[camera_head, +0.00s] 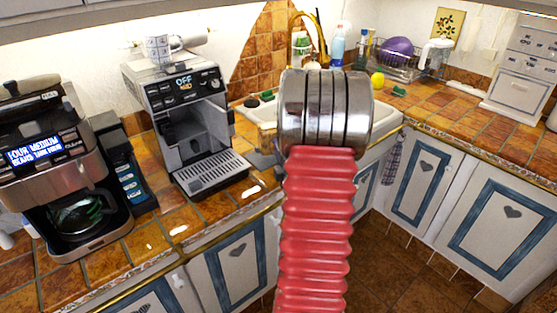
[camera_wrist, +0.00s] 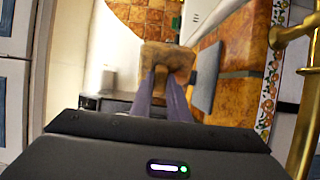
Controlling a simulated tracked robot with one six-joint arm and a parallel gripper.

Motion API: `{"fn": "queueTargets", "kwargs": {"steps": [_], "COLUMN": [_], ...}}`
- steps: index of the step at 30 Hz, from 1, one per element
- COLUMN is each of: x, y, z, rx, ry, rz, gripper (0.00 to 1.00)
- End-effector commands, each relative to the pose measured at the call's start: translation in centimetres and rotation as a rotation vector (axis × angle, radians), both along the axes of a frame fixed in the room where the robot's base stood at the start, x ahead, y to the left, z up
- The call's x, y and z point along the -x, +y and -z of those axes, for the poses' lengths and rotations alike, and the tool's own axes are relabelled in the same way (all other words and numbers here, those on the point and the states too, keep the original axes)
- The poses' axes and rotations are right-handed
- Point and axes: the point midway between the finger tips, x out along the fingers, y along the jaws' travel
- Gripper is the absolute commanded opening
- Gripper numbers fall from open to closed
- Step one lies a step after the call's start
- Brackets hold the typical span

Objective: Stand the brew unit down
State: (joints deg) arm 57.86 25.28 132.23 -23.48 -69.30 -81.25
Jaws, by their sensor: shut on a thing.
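In the head view, a silver espresso machine (camera_head: 180,115) stands on the tiled counter, its small screen reading "OFF" above a blurred orange line. A drip coffee maker (camera_head: 55,165) stands to its left with a lit blue screen reading "FOUR MEDIUM" and a smaller blurred line. A glass carafe (camera_head: 80,215) sits in it. I cannot tell which is the brew unit. My gripper (camera_wrist: 163,78) shows only in the wrist view, its dark fingers shut on a brown, wood-like block (camera_wrist: 168,58). In the head view, my red ribbed arm hides part of the counter.
A patterned cup (camera_head: 157,48) stands on the espresso machine. A dark narrow unit (camera_head: 124,168) with blue marks sits between the machines. A dish rack (camera_head: 398,66) is farther back. A brass rail (camera_wrist: 303,95) runs along the right in the wrist view, near a grey slab (camera_wrist: 206,78).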

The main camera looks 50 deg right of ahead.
Motion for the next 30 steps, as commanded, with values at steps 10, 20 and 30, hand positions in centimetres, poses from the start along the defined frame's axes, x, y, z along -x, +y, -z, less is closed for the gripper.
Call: {"fn": "queueTargets", "kwargs": {"steps": [10,20,30], "x": [0.0,0.1,0.1], "y": [-0.1,-0.2,-0.2], "z": [0.0,2.9,4.1], "rx": [0.003,0.000,0.004], "ry": [-0.003,-0.002,-0.003], "rz": [0.001,0.002,0.003], "gripper": [0.00,0.00,0.00]}}
